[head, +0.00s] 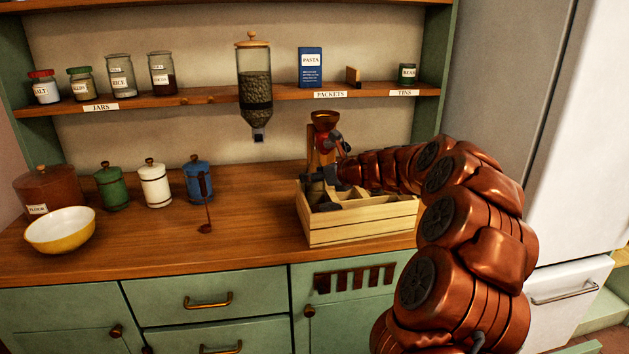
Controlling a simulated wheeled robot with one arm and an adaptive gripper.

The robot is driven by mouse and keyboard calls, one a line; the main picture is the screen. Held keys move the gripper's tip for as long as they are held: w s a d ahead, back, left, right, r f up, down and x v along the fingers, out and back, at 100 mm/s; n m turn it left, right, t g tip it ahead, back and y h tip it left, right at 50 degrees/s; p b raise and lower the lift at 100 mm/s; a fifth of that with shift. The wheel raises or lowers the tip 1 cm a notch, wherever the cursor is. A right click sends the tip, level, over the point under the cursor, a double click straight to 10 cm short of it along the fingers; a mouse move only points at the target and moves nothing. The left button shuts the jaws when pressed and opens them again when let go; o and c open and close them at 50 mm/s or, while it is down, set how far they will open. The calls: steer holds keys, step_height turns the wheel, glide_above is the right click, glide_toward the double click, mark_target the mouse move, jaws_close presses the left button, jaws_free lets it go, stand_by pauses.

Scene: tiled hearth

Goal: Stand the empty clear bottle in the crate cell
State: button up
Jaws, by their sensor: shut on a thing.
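The wooden crate (362,228) stands on the counter at the right, with wooden dividers making cells inside. My arm reaches in from the right, and my gripper (322,188) is low at the crate's left part, over or in a left cell. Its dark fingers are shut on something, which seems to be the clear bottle. The bottle's outline cannot be made out against the fingers and wood. Whether it is upright or touches the cell floor cannot be told.
A brown-topped grinder (325,119) stands close behind my gripper. A hanging dispenser (255,88) is to the left. Green, white and blue canisters (155,184) and a yellow bowl (60,231) stand at left. Jars line the shelf (205,97). The counter's middle is mostly clear.

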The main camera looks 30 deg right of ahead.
steer(key=shift+f, duration=0.45)
steer(key=o, duration=1.4)
steer(key=shift+f, duration=0.1)
steer(key=shift+c, duration=0.2)
steer(key=v, duration=1.2)
